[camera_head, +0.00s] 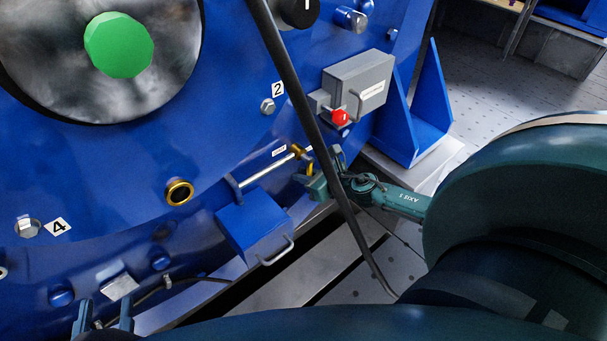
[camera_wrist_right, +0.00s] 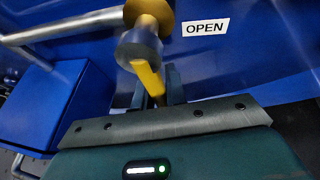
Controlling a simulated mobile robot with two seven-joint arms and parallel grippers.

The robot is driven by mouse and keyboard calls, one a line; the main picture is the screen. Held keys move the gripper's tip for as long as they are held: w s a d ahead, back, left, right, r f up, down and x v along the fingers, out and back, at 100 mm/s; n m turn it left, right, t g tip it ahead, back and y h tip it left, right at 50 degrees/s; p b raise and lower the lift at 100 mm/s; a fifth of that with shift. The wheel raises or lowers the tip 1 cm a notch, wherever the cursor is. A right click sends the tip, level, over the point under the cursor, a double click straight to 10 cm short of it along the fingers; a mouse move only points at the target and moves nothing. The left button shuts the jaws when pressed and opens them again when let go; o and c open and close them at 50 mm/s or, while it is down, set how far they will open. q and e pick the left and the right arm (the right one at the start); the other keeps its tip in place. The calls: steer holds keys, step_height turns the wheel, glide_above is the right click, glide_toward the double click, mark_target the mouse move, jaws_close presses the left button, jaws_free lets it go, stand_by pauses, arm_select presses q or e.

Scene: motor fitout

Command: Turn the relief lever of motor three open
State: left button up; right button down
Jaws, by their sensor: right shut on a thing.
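The relief lever is a yellow bar (camera_wrist_right: 149,78) on a brass and grey valve (camera_wrist_right: 142,42) at the end of a pipe on the blue motor casing. In the head view the lever (camera_head: 310,167) is small and partly hidden by my right gripper (camera_head: 316,178). In the right wrist view my right gripper (camera_wrist_right: 155,90) is shut on the lever's end, which runs down between its fingers. A white label reading OPEN (camera_wrist_right: 206,27) is right of the valve. My left gripper (camera_head: 103,316) is open and empty at the lower left, low against the casing.
A black cable (camera_head: 313,120) hangs across the head view close to my right gripper. A blue box with a handle (camera_head: 253,230) sits below the pipe. A grey box with a red knob (camera_head: 357,83) is above right. A blue bracket (camera_head: 413,115) stands right of it.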

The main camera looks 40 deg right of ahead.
steer(key=c, duration=1.4)
jaws_free()
steer(key=shift+c, duration=0.2)
arm_select(q)
steer(key=shift+a+n+g+y+p, duration=0.45)
steer(key=shift+y+p, duration=0.25)
steer(key=shift+p, duration=0.25)
arm_select(e)
steer(key=v, duration=1.3)
steer(key=shift+d, duration=0.15)
arm_select(q)
steer(key=shift+w, duration=0.1)
